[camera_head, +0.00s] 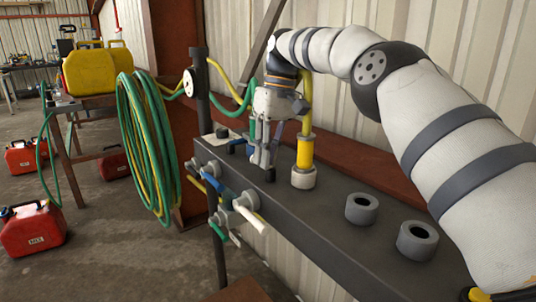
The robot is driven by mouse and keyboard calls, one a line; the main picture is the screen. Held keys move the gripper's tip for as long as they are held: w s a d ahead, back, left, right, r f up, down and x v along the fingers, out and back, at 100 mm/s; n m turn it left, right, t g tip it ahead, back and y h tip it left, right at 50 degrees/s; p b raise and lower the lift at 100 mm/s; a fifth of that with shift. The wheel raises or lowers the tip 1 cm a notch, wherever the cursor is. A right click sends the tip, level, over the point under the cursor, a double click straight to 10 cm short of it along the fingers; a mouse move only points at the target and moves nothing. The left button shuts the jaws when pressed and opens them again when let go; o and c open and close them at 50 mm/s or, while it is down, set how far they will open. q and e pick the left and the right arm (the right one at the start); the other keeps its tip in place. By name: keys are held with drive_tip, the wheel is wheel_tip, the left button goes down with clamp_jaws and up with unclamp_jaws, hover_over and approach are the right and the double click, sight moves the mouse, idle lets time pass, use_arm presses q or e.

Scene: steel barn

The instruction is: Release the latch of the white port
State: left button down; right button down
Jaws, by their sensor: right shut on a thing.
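My right gripper (263,172) points down at the bench top, just left of a whitish port (303,179) with a yellow connector (305,152) standing upright in it. A yellow hose rises from the connector and passes behind my wrist. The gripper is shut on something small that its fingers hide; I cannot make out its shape. No latch on the port can be told apart. A valve with a white lever (250,220) sticks out from the bench's front side, below the gripper. My left gripper is not in view.
Two empty grey ring-shaped ports (361,208) (417,240) stand on the dark steel bench (325,218) at right. Coiled green and yellow hoses (148,150) hang at left.

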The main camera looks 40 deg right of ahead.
drive_tip(key=shift+s+a+f, duration=0.1)
drive_tip(key=shift+s+f, duration=0.05)
drive_tip(key=shift+f, duration=0.35)
drive_tip(key=c, duration=1.6)
unclamp_jaws()
drive_tip(key=shift+r, duration=0.1)
drive_tip(key=shift+r, duration=0.2)
